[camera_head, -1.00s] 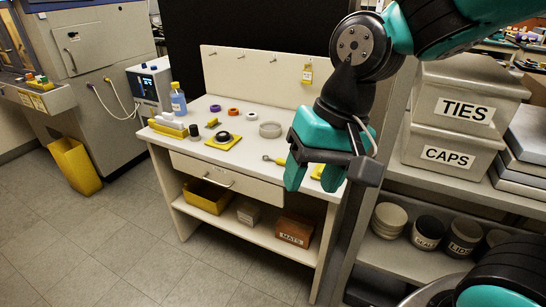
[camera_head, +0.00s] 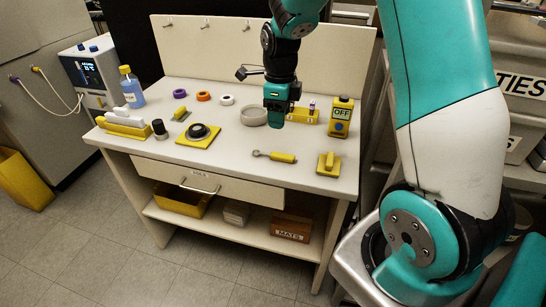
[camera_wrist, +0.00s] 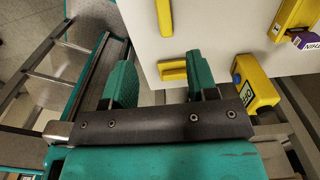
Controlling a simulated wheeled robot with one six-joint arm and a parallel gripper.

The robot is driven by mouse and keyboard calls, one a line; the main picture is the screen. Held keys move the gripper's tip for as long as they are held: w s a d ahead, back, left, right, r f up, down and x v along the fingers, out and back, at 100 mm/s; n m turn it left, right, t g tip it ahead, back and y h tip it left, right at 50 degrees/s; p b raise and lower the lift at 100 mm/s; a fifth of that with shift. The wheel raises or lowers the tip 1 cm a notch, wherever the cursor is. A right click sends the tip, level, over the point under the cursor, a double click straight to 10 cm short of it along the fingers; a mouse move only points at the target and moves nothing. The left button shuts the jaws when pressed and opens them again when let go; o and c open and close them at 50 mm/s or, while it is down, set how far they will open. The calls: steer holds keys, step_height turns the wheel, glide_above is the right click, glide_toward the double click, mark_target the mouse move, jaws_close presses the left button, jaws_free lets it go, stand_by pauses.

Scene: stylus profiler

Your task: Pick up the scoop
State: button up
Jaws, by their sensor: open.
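The scoop (camera_head: 275,156), with a yellow handle and a small round grey end, lies flat near the front of the bench (camera_head: 225,160), right of centre. My gripper (camera_head: 276,115) hangs above the bench in the head view, higher than the scoop and apart from it. In the wrist view my gripper (camera_wrist: 160,78) shows two teal fingers spread apart with nothing held between them.
A yellow block with a knob (camera_head: 328,163) lies right of the scoop, near the edge. A yellow OFF box (camera_head: 341,117) stands behind it. A grey round dish (camera_head: 254,116) is beside my gripper. A black disc on a yellow mat (camera_head: 198,133) lies left.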

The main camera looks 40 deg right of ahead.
glide_above(282, 155)
step_height(282, 155, down, 7)
steer(key=shift+r, duration=0.1)
steer(key=shift+f+p, duration=0.3)
steer(key=shift+f, duration=2.75)
jaws_close()
